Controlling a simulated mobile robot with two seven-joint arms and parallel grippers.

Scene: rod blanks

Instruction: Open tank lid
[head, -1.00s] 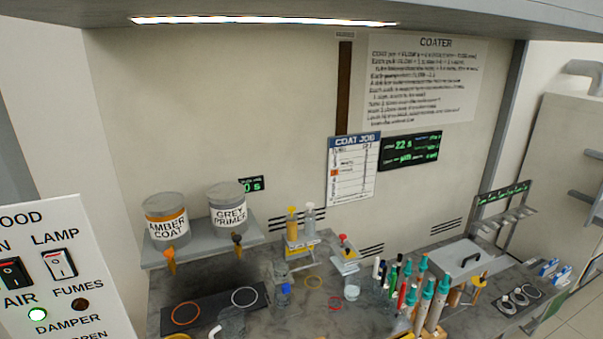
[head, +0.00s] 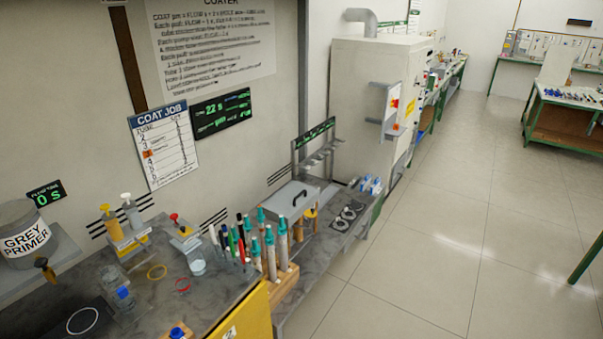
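The tank is a pale grey box on the bench toward its far end, and its flat lid (head: 291,196) with a dark handle lies closed on top. A grey tank labelled GREY PRIMER (head: 24,236) stands on a shelf at the left edge, with a dark tap below it. The task does not say which tank is meant. Neither of my grippers is in the head view.
A wooden rack (head: 284,282) of teal-capped rods and several pens stands before the grey box. Bottles (head: 132,212) and a small beaker (head: 197,267) sit on the bench. A rack stand (head: 314,150) rises behind the box. Open tiled floor (head: 430,240) lies to the right.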

